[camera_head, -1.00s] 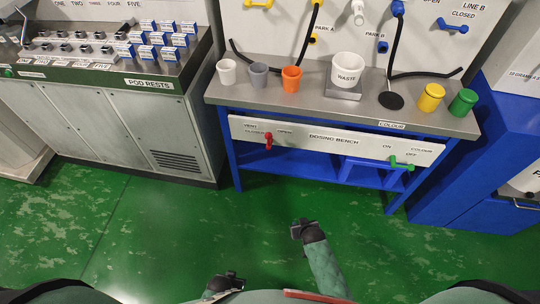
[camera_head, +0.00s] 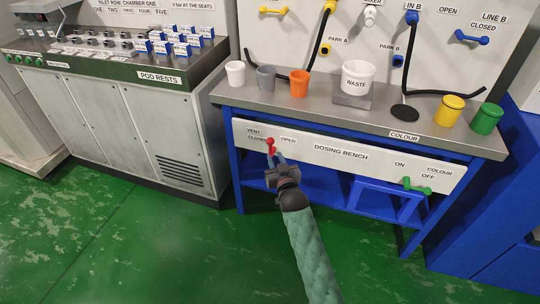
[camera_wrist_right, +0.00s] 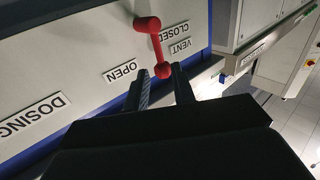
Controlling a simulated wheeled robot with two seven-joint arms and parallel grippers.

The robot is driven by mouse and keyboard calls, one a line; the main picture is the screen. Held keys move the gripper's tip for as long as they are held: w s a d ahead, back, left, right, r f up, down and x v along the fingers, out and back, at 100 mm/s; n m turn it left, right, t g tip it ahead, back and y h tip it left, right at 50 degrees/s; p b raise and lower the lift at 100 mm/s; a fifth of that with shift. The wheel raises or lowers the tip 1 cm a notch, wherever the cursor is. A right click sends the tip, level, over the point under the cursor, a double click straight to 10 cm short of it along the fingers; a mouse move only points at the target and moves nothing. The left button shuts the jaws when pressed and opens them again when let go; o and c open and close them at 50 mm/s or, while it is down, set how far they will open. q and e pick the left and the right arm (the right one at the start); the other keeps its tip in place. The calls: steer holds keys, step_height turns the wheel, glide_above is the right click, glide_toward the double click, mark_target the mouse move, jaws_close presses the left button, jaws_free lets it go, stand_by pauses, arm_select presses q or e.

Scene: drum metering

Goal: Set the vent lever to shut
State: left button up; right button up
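The red vent lever (camera_head: 271,145) is on the front panel of the dosing bench, by the VENT label, between the CLOSED and OPEN labels. It hangs roughly downward in the head view. My right gripper (camera_head: 276,160) is at the lever, coming from below. In the right wrist view, the lever (camera_wrist_right: 155,46) runs from an upper knob to a lower knob. The open fingers of my right gripper (camera_wrist_right: 160,78) lie on either side of the lower knob, with gaps visible. Whether either finger touches it, I cannot tell. My left gripper is out of view.
A green COLOUR lever (camera_head: 417,187) is on the panel's right. Cups, a white waste pot (camera_head: 357,78) and lidded yellow and green pots stand on the bench top (camera_head: 325,104). The pod-rests cabinet (camera_head: 95,105) is to the left. Green floor in front is clear.

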mark_target(271, 147)
steer(key=x, duration=0.7)
steer(key=shift+w+f, duration=0.1)
steer(key=shift+w, duration=0.05)
jaws_close()
